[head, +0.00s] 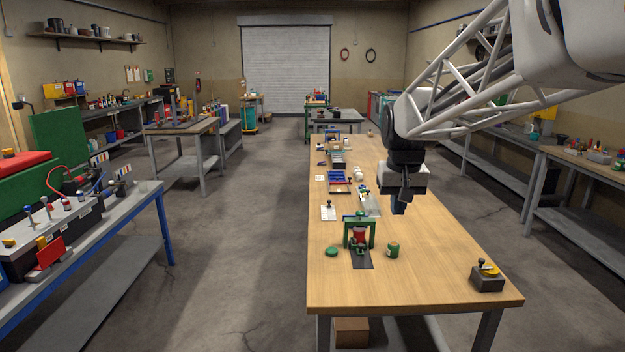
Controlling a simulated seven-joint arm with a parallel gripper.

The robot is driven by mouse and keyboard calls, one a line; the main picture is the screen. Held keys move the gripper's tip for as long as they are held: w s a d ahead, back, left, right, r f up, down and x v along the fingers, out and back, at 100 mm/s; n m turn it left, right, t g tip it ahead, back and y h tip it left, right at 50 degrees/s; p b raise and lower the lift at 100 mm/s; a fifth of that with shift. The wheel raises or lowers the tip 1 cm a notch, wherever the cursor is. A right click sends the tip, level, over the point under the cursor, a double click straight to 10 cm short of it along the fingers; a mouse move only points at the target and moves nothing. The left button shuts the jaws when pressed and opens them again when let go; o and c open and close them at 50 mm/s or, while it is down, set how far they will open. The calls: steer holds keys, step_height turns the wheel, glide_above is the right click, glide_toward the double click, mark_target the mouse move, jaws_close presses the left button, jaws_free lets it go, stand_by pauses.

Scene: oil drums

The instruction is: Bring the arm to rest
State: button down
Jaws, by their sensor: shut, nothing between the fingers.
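My arm reaches in from the upper right in the head view. My gripper (399,208) hangs pointing down above the right side of the wooden table (440,267). It is shut and holds nothing. A green frame with a red piece inside (359,233) stands on the table to the left of and nearer than the gripper. A small green drum (393,250) stands just right of that frame. A green disc (331,252) lies to its left. The gripper is apart from all of these.
A dark block with a yellow top (487,275) sits at the table's near right corner. Blue and red trays (338,182), a white plate (328,213) and small clear items lie farther back. The table's near front is mostly clear. A cluttered bench (130,220) stands at left.

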steer(key=s+f, duration=0.3)
steer(key=s, duration=0.7)
steer(key=s+f, duration=0.4)
steer(key=s, duration=0.7)
steer(key=s+f+t, duration=0.1)
steer(key=s+f, duration=0.2)
steer(key=s, duration=0.8)
steer(key=shift+f, duration=0.3)
